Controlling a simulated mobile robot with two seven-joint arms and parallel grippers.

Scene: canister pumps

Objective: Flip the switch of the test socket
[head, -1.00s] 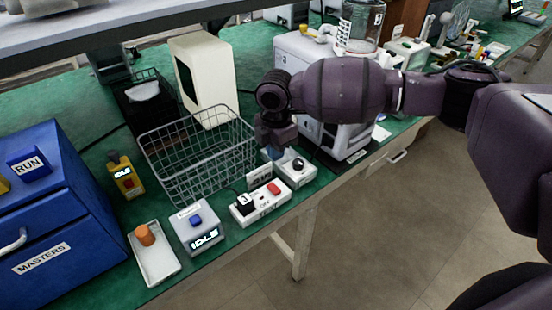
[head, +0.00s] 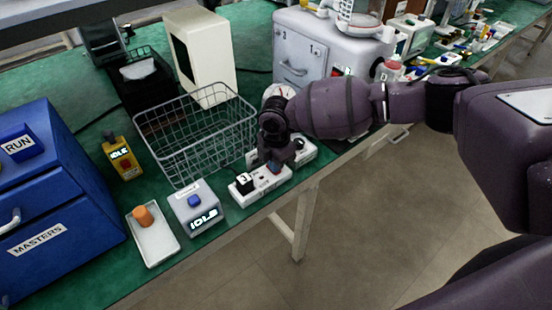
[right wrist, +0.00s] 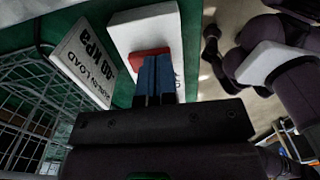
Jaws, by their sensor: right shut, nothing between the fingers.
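The test socket is a white strip (head: 268,186) near the front edge of the green bench. A black plug (head: 244,181) sits at its left end. My right gripper (head: 274,168) is over the right part of the strip and hides its red switch in the head view. In the right wrist view the red switch (right wrist: 148,55) shows on the white socket (right wrist: 140,30). The blue fingertips (right wrist: 157,68) are closed together with nothing between them, right at the switch's edge. I cannot tell whether they touch it. My left gripper is not in view.
A wire basket (head: 200,130) stands just behind the strip. A grey box reading IDLE (head: 196,207) is to its left, with a white tray (head: 152,244) beyond. A printed card (right wrist: 84,60) stands beside the socket. Open floor lies in front of the bench.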

